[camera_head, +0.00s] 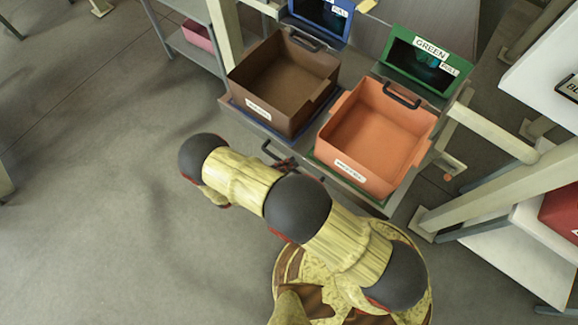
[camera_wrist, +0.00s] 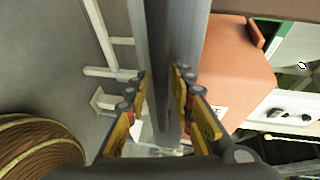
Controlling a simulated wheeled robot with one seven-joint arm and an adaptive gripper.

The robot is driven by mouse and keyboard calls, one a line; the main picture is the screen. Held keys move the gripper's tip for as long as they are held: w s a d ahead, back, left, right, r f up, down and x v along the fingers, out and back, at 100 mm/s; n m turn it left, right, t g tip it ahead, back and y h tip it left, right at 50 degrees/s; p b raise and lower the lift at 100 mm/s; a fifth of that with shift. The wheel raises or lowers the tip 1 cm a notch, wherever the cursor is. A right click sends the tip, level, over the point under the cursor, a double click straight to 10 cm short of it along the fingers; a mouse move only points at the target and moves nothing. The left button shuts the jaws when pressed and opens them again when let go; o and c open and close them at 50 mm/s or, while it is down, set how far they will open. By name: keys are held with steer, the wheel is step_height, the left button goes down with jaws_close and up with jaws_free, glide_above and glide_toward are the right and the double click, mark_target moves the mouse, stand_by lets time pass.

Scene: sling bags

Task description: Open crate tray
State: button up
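The crate tray (camera_head: 370,206) is a grey pull-out shelf with a dark bar handle (camera_head: 268,149) on its front side. It bears a brown crate (camera_head: 262,108) and an orange crate (camera_head: 349,171). The orange crate also shows in the wrist view (camera_wrist: 238,75). My gripper (camera_head: 282,164) is at the handle, partly hidden behind my arm in the head view. In the wrist view my gripper (camera_wrist: 158,88) has its fingers apart, one on each side of a long dark bar (camera_wrist: 161,60) that looks like the handle. I cannot tell whether the fingers touch it.
A blue-framed bin (camera_head: 322,18) and a green-framed bin (camera_head: 422,62) stand behind the crates. White shelving (camera_head: 500,240) and a slanted post (camera_head: 490,205) are close on the right. A shelf with a pink box (camera_head: 198,35) stands at the upper left. The floor (camera_head: 90,190) at left is clear.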

steer(key=shift+o, duration=0.6)
steer(key=v, duration=1.2)
